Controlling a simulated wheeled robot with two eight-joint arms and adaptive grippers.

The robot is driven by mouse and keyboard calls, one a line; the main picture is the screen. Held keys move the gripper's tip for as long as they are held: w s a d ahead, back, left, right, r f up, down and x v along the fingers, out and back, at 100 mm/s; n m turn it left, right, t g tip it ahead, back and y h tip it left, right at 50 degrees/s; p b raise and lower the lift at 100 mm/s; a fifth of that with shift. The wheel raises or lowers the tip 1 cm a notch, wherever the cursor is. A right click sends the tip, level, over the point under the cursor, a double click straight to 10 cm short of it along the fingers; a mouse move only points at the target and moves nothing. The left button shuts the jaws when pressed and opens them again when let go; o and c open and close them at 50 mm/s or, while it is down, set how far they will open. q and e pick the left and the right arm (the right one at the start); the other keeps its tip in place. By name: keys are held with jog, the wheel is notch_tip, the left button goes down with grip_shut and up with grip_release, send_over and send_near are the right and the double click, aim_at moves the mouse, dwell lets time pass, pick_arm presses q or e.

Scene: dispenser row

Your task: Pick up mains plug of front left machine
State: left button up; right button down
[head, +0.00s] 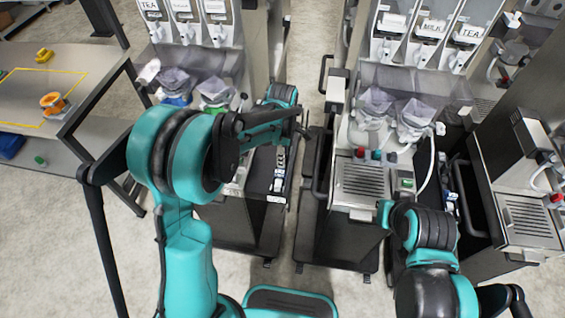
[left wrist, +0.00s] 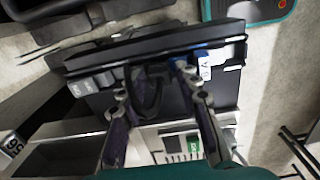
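The front left machine (head: 233,228) stands behind my left arm in the head view, which hides much of its lower front. My left gripper (head: 279,172) is over the dark ledge at the machine's right side. In the left wrist view, the gripper (left wrist: 150,80) has its two fingers spread apart. A black cable loop (left wrist: 153,95) lies between them, near a dark ledge (left wrist: 215,90). A blue piece (left wrist: 196,56) with a white label is by the right fingertip. I cannot clearly tell the mains plug from the dark parts there. My right gripper is not visible.
A second machine (head: 365,205) stands to the right across a narrow gap, with a third (head: 525,215) beyond it. A table (head: 85,62) with an orange reel (head: 54,103) is at far left. My right arm is at lower right.

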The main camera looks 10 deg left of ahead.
pick_arm(q)
jog(key=shift+f, duration=0.75)
jog(key=shift+r, duration=0.1)
grip_shut()
notch_tip(320, 180, up, 10)
jog(key=shift+p, duration=1.2)
jog(key=shift+r+p, duration=0.85)
jog(key=shift+r, duration=0.3)
notch_tip(320, 180, up, 3)
jog(key=shift+f+p, duration=0.1)
jog(key=shift+p, duration=0.9)
